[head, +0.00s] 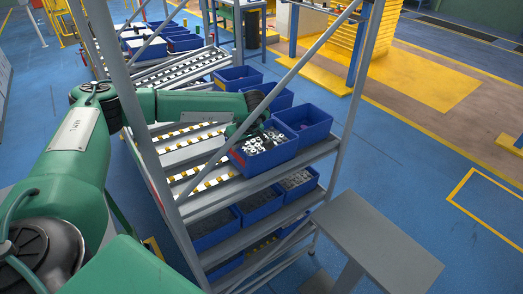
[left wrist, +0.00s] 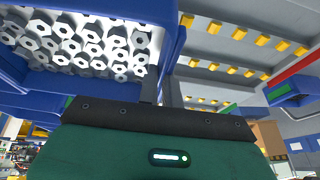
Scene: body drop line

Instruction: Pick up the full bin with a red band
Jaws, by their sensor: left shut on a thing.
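The full bin (head: 268,162) is blue and heaped with silver nuts. It is at the front edge of the rack's upper level in the head view, and a bit of red shows at its left end. My left gripper (head: 238,130) reaches in from the left and is shut on this bin's rim. In the left wrist view the fingers (left wrist: 161,90) sit on either side of the bin's blue wall (left wrist: 172,45), with the nuts to the left. I cannot tell whether the bin's base touches the shelf. My right gripper is not in view.
Another blue bin (head: 304,122) stands close behind and right of it. More bins, such as a dark-filled one (head: 260,207), are on the level below. A slanted rack post (head: 172,180) stands close to my left arm. A grey table (head: 375,240) is at front right.

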